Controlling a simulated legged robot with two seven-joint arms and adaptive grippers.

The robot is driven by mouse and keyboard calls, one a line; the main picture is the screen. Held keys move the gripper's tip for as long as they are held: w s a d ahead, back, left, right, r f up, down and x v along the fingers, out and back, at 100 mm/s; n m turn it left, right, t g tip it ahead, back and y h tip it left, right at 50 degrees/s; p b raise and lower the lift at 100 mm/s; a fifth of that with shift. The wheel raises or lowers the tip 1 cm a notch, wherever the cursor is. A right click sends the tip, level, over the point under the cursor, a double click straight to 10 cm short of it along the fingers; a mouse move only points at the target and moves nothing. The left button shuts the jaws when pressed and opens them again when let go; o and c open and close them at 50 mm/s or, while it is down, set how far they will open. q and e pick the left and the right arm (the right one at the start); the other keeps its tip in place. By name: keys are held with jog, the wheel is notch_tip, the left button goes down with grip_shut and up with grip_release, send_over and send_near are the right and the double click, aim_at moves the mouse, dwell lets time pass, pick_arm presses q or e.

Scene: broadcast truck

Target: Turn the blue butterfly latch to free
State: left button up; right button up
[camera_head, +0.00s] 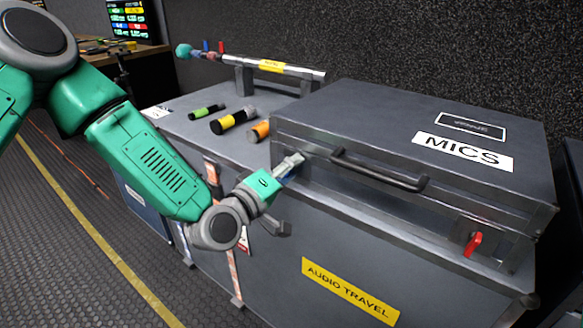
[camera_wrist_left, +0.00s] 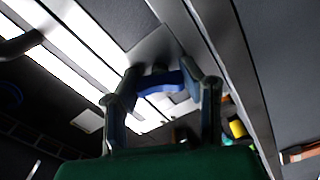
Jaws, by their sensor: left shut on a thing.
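The blue butterfly latch (camera_wrist_left: 168,82) shows in the left wrist view between the two fingers of my left gripper (camera_wrist_left: 160,78). The gripper is shut on it. In the head view my left gripper (camera_head: 290,168) is at the front left face of the grey MICS case (camera_head: 345,112), left of its black handle (camera_head: 380,170). There the fingers hide nearly all of the blue latch. My right gripper is in neither view.
A red latch (camera_head: 472,244) is on the right of the case front. The case stands on a larger grey trunk with a yellow AUDIO TRAVEL label (camera_head: 350,290). Several microphones, one with a yellow band (camera_head: 232,120), lie left of the case. A rail (camera_head: 270,68) is behind them.

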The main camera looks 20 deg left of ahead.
pick_arm(q)
jog(key=shift+s+f+n, duration=0.1)
jog(key=shift+f+n, duration=0.1)
jog(key=shift+n, duration=0.6)
jog(key=shift+s+f+n, duration=0.1)
jog(key=shift+f+n, duration=0.1)
jog(key=shift+n, duration=0.6)
jog(key=o, duration=1.2)
jog(key=shift+c, duration=0.2)
jog(key=shift+o, duration=0.2)
jog(key=shift+a+r, duration=0.1)
jog(key=shift+w+r, duration=0.1)
jog(key=v, duration=1.2)
